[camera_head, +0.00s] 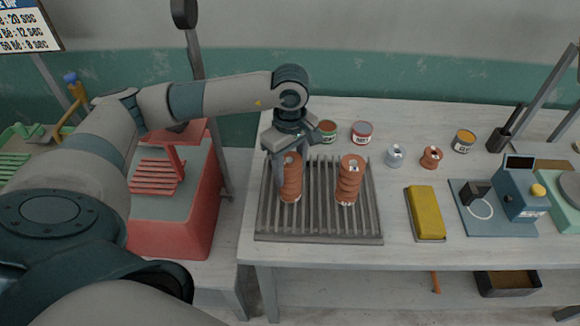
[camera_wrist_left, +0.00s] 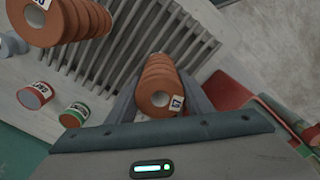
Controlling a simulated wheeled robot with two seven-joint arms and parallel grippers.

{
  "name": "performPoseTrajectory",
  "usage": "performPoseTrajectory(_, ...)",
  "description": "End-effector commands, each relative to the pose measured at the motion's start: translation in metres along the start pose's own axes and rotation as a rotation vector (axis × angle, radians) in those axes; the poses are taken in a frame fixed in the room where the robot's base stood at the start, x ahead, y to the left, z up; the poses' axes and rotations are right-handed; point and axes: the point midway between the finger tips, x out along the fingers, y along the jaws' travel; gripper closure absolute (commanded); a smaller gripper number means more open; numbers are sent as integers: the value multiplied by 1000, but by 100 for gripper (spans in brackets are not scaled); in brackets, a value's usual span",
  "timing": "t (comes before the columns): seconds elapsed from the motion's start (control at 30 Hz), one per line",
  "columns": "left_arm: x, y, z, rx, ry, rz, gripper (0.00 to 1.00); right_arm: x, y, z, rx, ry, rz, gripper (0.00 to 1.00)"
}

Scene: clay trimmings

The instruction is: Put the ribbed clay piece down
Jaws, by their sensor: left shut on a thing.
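My left gripper (camera_head: 283,172) is shut on a ribbed orange-brown clay piece (camera_head: 291,181), held upright over the left part of a grey slatted rack (camera_head: 312,233). In the left wrist view this piece (camera_wrist_left: 160,85) sits between the fingers, with a hollow end and a small white number tag facing the camera. I cannot tell whether its lower end touches the slats or hangs just above them. A second ribbed clay piece (camera_head: 349,181) stands upright on the rack to the right, apart from the held one. My right gripper is not in view.
Behind the rack stand two labelled cans (camera_head: 362,132). To the right are a small grey piece (camera_head: 395,155), a small clay piece (camera_head: 431,157), a yellow block (camera_head: 425,212) and a blue device (camera_head: 522,190). Bare slats lie between and in front of the ribbed pieces.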

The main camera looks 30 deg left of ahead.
Motion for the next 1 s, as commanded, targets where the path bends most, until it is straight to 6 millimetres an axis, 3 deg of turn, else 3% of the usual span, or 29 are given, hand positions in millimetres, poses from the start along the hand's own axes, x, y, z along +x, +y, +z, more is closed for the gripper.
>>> performPoseTrajectory(0.23, 3, 0, 0, 0, 0, 2, 100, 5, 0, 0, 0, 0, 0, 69)
performPoseTrajectory(0.27, 2, 0, 0, 0, 0, 0, 49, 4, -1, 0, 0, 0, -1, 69)
performPoseTrajectory(0.33, 2, 0, 0, 0, 0, 0, 35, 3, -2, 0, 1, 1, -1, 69)
performPoseTrajectory(0.8, -2, 0, 0, 0, 0, 0, 35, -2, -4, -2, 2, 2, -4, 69)
performPoseTrajectory(1.0, -19, 1, 0, -1, 1, 4, 35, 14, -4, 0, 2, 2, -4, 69)
